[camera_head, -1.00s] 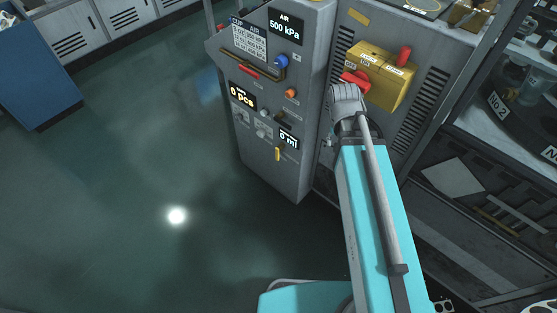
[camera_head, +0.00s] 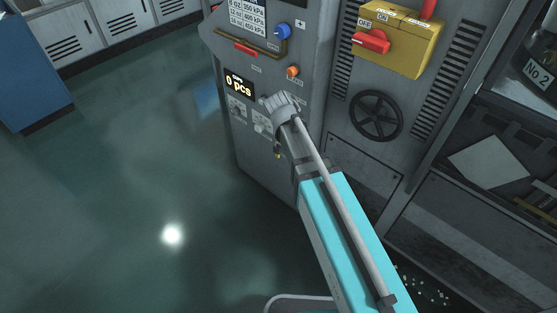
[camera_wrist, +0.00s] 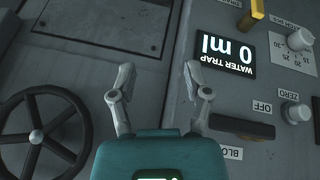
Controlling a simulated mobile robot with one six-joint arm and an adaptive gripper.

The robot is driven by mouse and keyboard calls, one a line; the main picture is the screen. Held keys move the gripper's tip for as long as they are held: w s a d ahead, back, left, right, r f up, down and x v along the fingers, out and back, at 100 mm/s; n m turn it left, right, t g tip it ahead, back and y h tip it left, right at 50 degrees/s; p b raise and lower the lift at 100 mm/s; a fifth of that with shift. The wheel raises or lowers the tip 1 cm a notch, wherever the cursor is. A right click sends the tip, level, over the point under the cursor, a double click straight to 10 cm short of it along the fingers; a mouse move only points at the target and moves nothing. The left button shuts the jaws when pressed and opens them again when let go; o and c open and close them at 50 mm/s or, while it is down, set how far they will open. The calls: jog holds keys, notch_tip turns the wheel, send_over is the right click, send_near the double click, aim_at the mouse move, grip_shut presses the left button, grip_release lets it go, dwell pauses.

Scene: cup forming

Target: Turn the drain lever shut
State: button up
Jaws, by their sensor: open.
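The drain lever appears to be the short yellow lever (camera_wrist: 252,13) at the top of the wrist view, cut off by the frame edge, on a grey panel. In the head view my arm largely covers that area, and only a small yellowish bit (camera_head: 277,152) shows below my wrist. The water trap display (camera_wrist: 225,48) reads 0 ml beside the lever. My gripper (camera_wrist: 160,82) is open and empty, its two fingers apart over bare grey panel. The lever lies beyond and to the right of the fingers, not touching them. In the head view my gripper (camera_head: 272,101) is in front of the panel.
A black handwheel (camera_head: 376,116) stands out right of my gripper. A yellow switch box (camera_head: 402,40) with a red switch (camera_head: 371,41) is above it. White knobs (camera_wrist: 300,39) and a brown-black handle (camera_wrist: 242,127) sit near the display. The floor at left is clear.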

jog(key=w+a+f+m+t+h+b, duration=0.1)
jog(key=w+a+f+b, duration=0.4)
jog(key=a+f+b, duration=0.7)
jog(key=a+m+t+b, duration=0.1)
jog(key=a+t+b, duration=0.1)
jog(key=shift+a+f+m+t, duration=0.15)
jog(key=shift+a+m+t, duration=0.15)
jog(key=shift+f, duration=0.1)
jog(key=shift+b+x, duration=4.95)
jog(key=shift+x, duration=1.85)
jog(key=shift+d, duration=0.1)
grip_shut()
